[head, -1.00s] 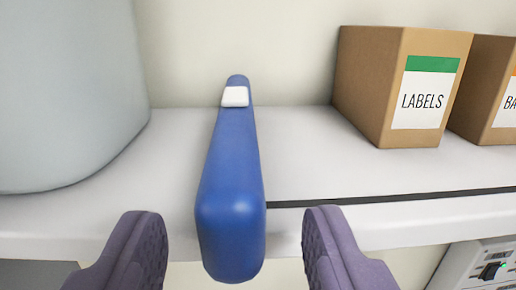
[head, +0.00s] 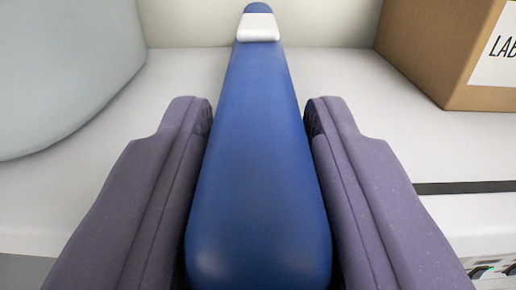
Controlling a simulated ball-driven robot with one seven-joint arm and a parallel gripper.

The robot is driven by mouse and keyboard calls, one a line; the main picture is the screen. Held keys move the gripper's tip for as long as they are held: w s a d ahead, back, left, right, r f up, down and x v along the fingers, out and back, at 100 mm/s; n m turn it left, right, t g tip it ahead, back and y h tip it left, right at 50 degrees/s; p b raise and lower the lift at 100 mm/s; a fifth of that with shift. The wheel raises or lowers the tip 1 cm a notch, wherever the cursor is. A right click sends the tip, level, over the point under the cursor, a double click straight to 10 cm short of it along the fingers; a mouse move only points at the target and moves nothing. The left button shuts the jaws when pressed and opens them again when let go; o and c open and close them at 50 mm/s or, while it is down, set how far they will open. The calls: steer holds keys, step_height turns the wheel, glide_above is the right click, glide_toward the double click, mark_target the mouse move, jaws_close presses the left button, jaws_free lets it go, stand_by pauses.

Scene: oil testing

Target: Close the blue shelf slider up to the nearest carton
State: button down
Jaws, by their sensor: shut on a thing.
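The blue shelf slider (head: 258,150) runs from front to back across the white shelf, with a white block (head: 258,27) near its far end. My gripper (head: 258,118) is shut on the slider, one purple finger on each side of it. The nearest carton (head: 440,55) is brown with a white label that reads "LAB", cut off by the right edge. It stands on the shelf to the right of the slider, with a gap of bare shelf between them. The slider's underside is hidden.
A large pale grey rounded container (head: 60,75) stands on the left of the shelf (head: 345,75). A dark slot (head: 465,187) runs along the shelf front at the right. Part of a device with dark controls (head: 485,270) shows below the shelf at the lower right.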

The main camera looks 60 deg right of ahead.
steer(key=s+d, duration=0.1)
steer(key=s, duration=0.2)
steer(key=s+d+b, duration=0.1)
steer(key=s+d, duration=0.1)
steer(key=s, duration=0.1)
steer(key=s+d, duration=0.2)
steer(key=shift+s+d+b, duration=0.1)
steer(key=shift+s+b, duration=0.3)
steer(key=c, duration=0.9)
jaws_free()
steer(key=shift+w, duration=0.1)
steer(key=v, duration=0.8)
